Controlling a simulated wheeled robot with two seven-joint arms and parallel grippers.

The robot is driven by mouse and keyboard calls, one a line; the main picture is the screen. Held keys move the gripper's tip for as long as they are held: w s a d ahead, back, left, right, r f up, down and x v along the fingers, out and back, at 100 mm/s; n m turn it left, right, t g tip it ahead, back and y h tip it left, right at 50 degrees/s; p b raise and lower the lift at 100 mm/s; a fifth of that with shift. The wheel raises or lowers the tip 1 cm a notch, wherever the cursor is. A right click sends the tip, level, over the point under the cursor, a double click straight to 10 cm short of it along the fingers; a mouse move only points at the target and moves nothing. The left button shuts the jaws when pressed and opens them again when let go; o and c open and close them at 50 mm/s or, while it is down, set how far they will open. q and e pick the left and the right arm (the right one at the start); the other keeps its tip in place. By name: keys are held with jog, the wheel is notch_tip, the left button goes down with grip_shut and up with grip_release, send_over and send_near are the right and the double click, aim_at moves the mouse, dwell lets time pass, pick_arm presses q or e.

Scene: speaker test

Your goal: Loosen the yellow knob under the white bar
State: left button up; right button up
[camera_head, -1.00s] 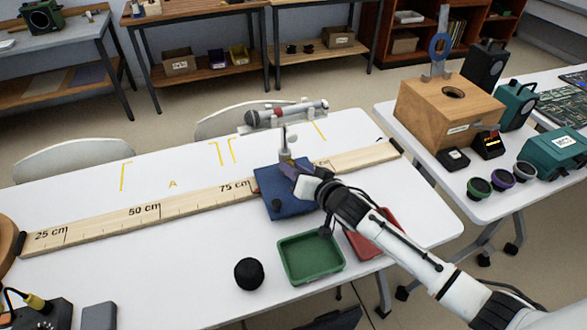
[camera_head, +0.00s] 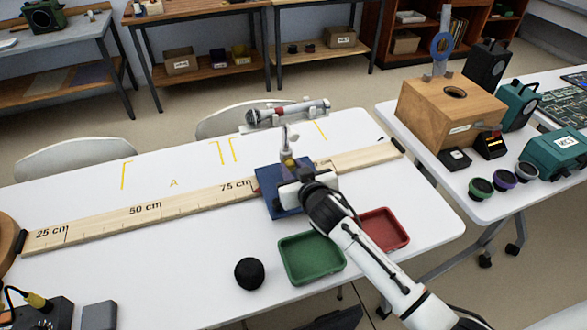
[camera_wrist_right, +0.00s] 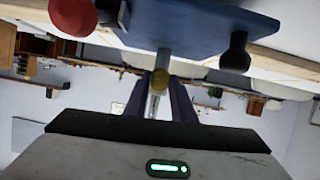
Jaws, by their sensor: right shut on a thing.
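The yellow knob (camera_head: 288,161) is on a thin upright post on a blue base (camera_head: 271,190), below the pale bar (camera_head: 271,127) that carries a microphone. In the right wrist view the yellow knob (camera_wrist_right: 160,79) lies between the purple fingers, with the post running past it. My right gripper (camera_wrist_right: 160,88) is shut on the yellow knob. In the head view this gripper (camera_head: 289,168) comes in from the lower right and hides part of the base. My left gripper is not in view.
A long wooden ruler (camera_head: 143,208) runs along the table past the blue base.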

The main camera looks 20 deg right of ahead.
jog(key=shift+a+f+n+h+b, duration=0.1)
jog(key=shift+a+n+h+b, duration=0.15)
jog(key=shift+n+h, duration=0.3)
jog(key=shift+f+n+h+b, duration=0.15)
jog(key=shift+n+h+b, duration=0.5)
jog(key=shift+n+b, duration=0.35)
jog(key=n+h+b, duration=0.1)
jog(key=n+b, duration=0.1)
jog(key=n+t+h+b, duration=0.1)
jog(key=n+b, duration=0.1)
jog(key=shift+a+f, duration=0.1)
jog(key=shift+a, duration=0.1)
jog(key=shift+t+b, duration=0.3)
jog(key=shift+b, duration=0.05)
jog(key=shift+n+h, duration=0.3)
jog(key=shift+n, duration=0.05)
jog(key=o, duration=1.1)
jog(key=shift+c, duration=0.2)
